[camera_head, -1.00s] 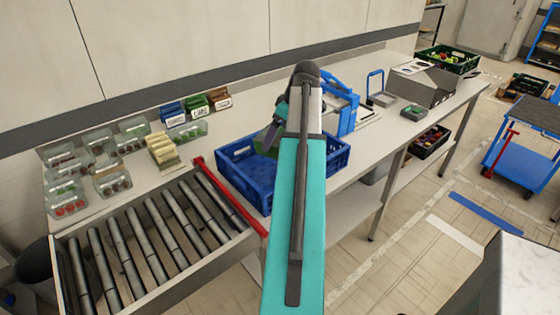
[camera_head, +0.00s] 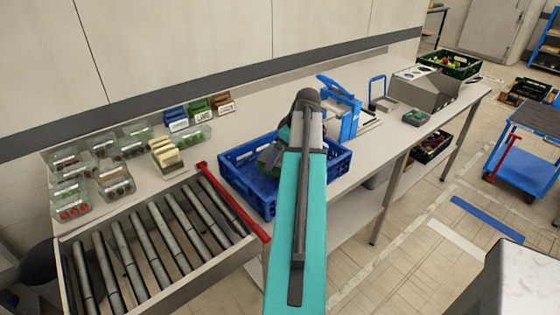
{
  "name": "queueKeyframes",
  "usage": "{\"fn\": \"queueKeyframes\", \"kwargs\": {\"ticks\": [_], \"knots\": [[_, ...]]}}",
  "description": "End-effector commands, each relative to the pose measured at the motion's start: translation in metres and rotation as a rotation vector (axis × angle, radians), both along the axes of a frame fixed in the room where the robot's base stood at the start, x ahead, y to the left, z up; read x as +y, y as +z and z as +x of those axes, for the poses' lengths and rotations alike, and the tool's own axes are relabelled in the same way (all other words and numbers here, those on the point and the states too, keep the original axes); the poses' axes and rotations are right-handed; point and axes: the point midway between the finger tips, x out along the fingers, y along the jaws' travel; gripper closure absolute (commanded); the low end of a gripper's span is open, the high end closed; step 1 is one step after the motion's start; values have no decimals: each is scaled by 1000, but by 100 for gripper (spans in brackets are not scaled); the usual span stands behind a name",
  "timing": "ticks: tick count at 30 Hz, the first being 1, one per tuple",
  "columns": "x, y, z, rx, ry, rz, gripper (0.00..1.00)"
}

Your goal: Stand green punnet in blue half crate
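The blue half crate (camera_head: 235,172) stands on the table just right of the red bar, its middle partly hidden by my teal arm. My gripper (camera_head: 270,158) is low over the left part of the crate, seen from behind and small. A bit of green (camera_head: 264,153) shows beside the gripper within the crate's outline; it may be the green punnet, but most of it is hidden. I cannot tell whether the fingers hold it or whether it touches the crate floor.
Roller conveyor (camera_head: 150,240) with red bar (camera_head: 233,200) lies left of the crate. Several clear punnets (camera_head: 75,195) and small card boxes (camera_head: 198,108) stand at the back left. A blue-framed device (camera_head: 345,110) stands right behind the crate.

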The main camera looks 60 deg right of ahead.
Motion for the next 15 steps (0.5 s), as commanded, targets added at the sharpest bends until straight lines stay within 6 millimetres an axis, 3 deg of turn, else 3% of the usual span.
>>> {"fn": "queueKeyframes", "kwargs": {"ticks": [15], "knots": [[1,-35,1,0,1,1,25]]}}
